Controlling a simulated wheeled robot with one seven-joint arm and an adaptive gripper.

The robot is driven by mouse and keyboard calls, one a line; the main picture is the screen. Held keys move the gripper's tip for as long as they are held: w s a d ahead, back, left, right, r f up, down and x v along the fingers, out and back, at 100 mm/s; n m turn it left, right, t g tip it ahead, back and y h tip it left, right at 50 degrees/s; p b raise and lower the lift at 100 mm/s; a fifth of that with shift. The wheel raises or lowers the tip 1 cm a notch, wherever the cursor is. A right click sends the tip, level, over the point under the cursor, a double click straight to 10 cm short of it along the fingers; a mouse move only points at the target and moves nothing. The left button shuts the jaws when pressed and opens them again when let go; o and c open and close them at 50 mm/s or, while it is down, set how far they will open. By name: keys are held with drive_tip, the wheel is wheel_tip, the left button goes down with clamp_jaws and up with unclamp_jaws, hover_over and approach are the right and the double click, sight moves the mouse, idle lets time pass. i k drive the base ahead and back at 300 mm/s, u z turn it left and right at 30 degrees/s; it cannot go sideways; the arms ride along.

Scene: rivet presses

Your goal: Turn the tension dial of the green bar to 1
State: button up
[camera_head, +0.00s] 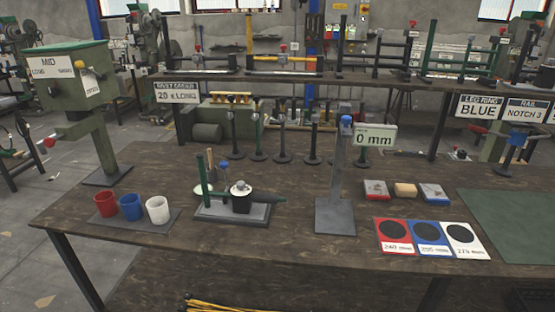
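A green bar frame (430,48) stands at the right end of the raised back shelf, behind the workbench. A small red knob (490,47) shows near its right side. I cannot tell whether that knob belongs to the green bar. A tension dial and its numbers are too small to make out at this distance. A different green upright post (201,172) stands on a grey base plate on the workbench, with a dark pot beside it. My gripper is not in this view.
The brown workbench (280,255) holds red, blue and white cups (130,206), a grey post with a "0 mm" sign (374,138), and red, blue and white cards (428,238). A green press (75,78) stands left.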

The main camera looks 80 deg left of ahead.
sight(240, 185)
drive_tip(key=u, duration=4.5)
drive_tip(key=k, duration=0.4)
drive_tip(key=z, duration=1.3)
